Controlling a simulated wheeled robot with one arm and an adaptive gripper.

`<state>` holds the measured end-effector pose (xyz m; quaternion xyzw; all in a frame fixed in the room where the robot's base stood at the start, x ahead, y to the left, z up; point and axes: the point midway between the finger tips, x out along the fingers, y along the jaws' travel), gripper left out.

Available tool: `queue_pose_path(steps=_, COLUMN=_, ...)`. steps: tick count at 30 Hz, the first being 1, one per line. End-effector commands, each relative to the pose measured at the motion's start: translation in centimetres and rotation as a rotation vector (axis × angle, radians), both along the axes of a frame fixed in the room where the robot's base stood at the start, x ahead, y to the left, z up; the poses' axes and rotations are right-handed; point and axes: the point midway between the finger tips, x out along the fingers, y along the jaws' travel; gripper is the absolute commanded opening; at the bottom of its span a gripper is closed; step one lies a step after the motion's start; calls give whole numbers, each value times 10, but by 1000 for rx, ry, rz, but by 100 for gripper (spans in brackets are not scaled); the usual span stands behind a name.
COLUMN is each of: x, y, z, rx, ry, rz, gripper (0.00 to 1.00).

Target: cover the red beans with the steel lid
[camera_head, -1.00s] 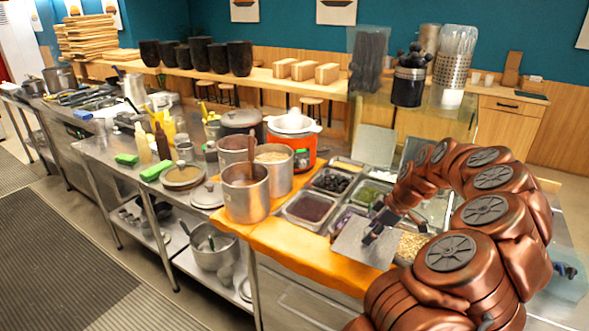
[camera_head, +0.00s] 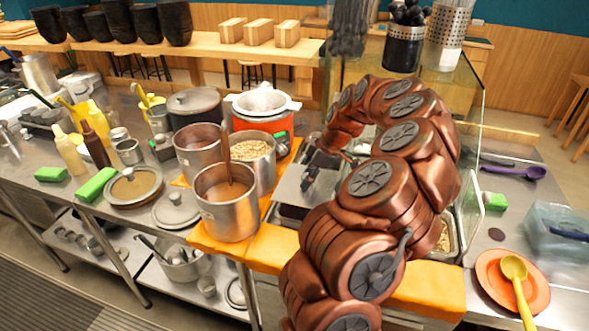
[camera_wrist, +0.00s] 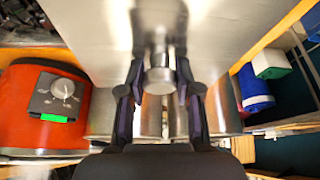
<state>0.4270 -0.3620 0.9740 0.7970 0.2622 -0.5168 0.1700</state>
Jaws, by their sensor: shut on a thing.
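The steel lid (camera_head: 292,187) is a flat grey rectangular plate with a knob. My gripper (camera_head: 308,180) is shut on the knob, which shows between its fingers in the wrist view (camera_wrist: 160,78). The lid's shiny plate (camera_wrist: 95,30) fills the upper middle of that view. In the head view the lid is above the topping trays, right of the steel pots. The red beans cannot be made out now; the lid and my arm cover most of the trays. Whether the lid touches a tray rim cannot be told.
A steel pot with a ladle (camera_head: 228,203) and a pot of pale beans (camera_head: 252,150) stand left of the lid. An orange cooker (camera_head: 262,112) is behind them. An orange plate with a yellow spoon (camera_head: 512,280) lies at right. A glass guard stands behind the trays.

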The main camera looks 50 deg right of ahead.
Motion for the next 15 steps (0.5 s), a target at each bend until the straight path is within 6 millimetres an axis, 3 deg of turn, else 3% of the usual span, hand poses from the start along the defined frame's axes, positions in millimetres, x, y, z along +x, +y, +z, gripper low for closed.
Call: queue_pose_path(steps=15, x=2, y=3, z=-22, rx=1, ry=0, rz=6, gripper=0)
